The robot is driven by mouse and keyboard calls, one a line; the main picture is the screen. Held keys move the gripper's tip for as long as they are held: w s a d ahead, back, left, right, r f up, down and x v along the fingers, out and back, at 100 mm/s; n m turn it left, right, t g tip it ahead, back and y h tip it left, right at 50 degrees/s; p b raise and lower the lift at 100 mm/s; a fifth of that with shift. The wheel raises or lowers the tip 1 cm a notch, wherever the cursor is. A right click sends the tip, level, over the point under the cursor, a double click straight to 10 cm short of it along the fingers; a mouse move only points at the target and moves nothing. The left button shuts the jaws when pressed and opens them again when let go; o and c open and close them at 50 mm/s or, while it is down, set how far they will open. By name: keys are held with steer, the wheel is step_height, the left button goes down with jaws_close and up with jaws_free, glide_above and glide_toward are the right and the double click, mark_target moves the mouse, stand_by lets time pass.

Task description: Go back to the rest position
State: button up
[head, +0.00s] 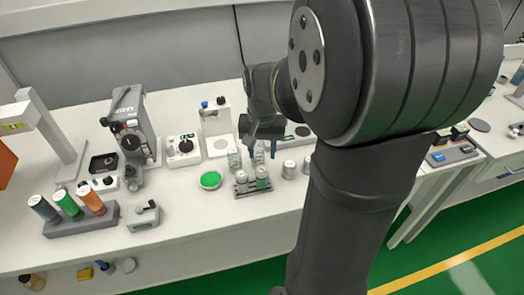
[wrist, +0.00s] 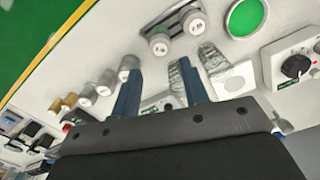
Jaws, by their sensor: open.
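My gripper (head: 262,150) is open, with two blue fingers pointing down above the white bench. In the wrist view the fingers (wrist: 163,85) are spread apart. A clear glass vessel (wrist: 177,75) shows between them in the picture; I cannot tell whether it is between them in depth, and nothing looks gripped. A second clear glass vessel (wrist: 212,60) is beside it. In the head view one glass vessel (head: 234,158) stands just left of my gripper. My arm hides part of the bench at the right.
A grey rack (head: 243,192) with capped vials is in front of the gripper. A green dish (head: 210,180) lies left of it. Metal-capped jars (head: 289,170) stand to the right. A dial unit (head: 183,149) and microscope-like device (head: 130,125) are further left.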

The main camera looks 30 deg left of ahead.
mark_target(264, 170)
steer(key=shift+f, duration=5.3)
steer(key=shift+f, duration=0.2)
steer(key=shift+f, duration=0.5)
step_height(264, 170, up, 4)
steer(key=shift+f, duration=0.1)
steer(key=shift+d+r, duration=0.25)
steer(key=shift+d, duration=0.05)
